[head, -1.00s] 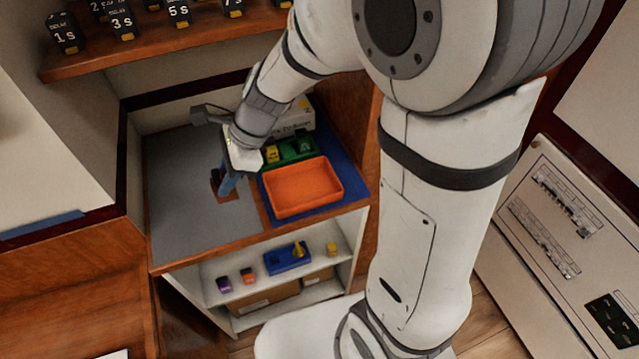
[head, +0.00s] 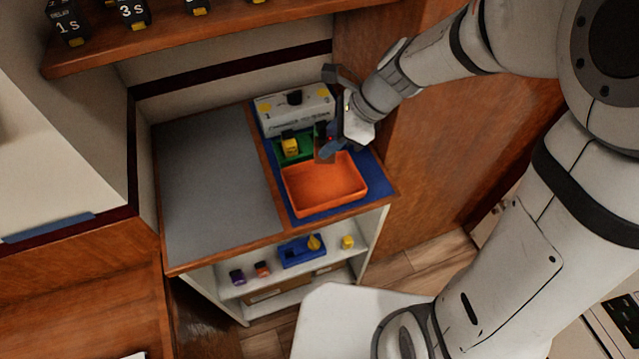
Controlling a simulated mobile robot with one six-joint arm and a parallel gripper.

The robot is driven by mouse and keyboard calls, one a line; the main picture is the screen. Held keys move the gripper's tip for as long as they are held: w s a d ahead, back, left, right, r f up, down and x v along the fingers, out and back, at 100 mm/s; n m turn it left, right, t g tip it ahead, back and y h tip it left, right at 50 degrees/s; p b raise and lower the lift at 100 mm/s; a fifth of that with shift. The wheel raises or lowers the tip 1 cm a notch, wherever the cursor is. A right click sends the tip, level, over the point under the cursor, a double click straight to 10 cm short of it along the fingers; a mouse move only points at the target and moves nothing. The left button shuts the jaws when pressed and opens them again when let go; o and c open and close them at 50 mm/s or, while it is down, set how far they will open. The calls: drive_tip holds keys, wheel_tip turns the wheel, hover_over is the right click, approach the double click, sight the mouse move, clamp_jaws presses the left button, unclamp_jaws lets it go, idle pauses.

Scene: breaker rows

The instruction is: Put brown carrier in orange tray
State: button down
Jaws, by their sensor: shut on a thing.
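The orange tray (head: 325,187) lies on the blue mat on the right half of the cabinet top and looks empty. My gripper (head: 327,153) is just above the tray's back edge. It is shut on the brown carrier (head: 320,131), of which only a small dark brown part shows beside the fingers. The rest of the carrier is hidden by the gripper. I cannot tell whether the carrier touches anything below it.
A green holder (head: 306,150) with a yellow block (head: 289,143) stands behind the tray, in front of a white box (head: 294,108). The grey mat (head: 210,180) at left is clear. A lower shelf holds a blue bin (head: 300,252) and small blocks.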

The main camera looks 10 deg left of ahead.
drive_tip(key=shift+s+a, duration=0.1)
drive_tip(key=shift+a, duration=0.05)
drive_tip(key=b, duration=0.2)
hover_over(326, 187)
wheel_tip(326, 187, down, 10)
drive_tip(key=shift+f, duration=0.1)
drive_tip(key=shift+f, duration=0.15)
drive_tip(key=c, duration=1.1)
unclamp_jaws()
drive_tip(key=shift+r+p, duration=0.3)
drive_tip(key=p+v, duration=0.1)
drive_tip(key=v, duration=1.1)
